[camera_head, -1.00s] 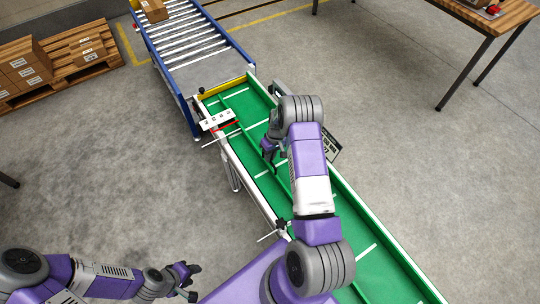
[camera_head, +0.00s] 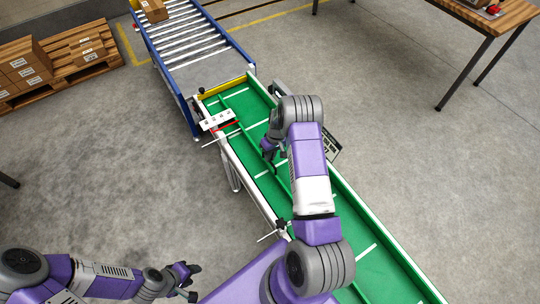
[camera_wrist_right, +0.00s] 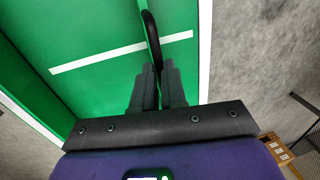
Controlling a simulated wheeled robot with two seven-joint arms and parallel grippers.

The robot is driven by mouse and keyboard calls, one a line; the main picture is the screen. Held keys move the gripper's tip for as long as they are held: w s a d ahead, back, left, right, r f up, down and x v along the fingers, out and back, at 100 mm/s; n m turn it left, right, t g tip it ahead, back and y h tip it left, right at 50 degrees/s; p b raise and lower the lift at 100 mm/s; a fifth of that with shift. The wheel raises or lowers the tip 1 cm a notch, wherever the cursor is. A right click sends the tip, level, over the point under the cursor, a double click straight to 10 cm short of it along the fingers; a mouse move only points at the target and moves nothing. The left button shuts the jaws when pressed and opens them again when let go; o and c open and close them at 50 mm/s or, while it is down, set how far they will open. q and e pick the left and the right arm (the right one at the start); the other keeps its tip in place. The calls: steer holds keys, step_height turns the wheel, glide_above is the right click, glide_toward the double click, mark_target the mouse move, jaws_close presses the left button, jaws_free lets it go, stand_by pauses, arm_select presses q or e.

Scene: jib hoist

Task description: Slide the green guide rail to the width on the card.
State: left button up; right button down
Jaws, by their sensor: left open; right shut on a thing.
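The green guide rail (camera_head: 248,137) runs lengthwise along the green belt, partly hidden by my right arm. My right gripper (camera_head: 269,151) is over the belt at the rail. In the right wrist view my right gripper (camera_wrist_right: 157,70) is shut on a black curved handle (camera_wrist_right: 150,30), which stands at the rail. A white scale plate (camera_head: 217,120) with dark marks and a red strip sits on the belt's left edge. A card (camera_head: 332,145) shows beyond my right arm, partly hidden; its text is too small to read. My left gripper (camera_head: 188,282) is open and empty above the floor.
A blue-framed roller conveyor (camera_head: 190,45) with a carton (camera_head: 153,10) adjoins the belt's far end. Cartons on a pallet (camera_head: 62,83) stand at the far left. A wooden table (camera_head: 490,12) is at the upper right.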

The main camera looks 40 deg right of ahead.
stand_by(0.3)
steer(key=d+b, duration=0.2)
steer(key=d, duration=0.2)
steer(key=shift+s, duration=0.2)
steer(key=c, duration=1.2)
jaws_free()
steer(key=r+p, duration=0.1)
steer(key=r, duration=0.2)
steer(key=d+r, duration=0.1)
steer(key=r, duration=0.3)
steer(key=shift+s+d+r+p, duration=0.1)
steer(key=shift+d+r+p, duration=0.1)
steer(key=shift+p, duration=0.15)
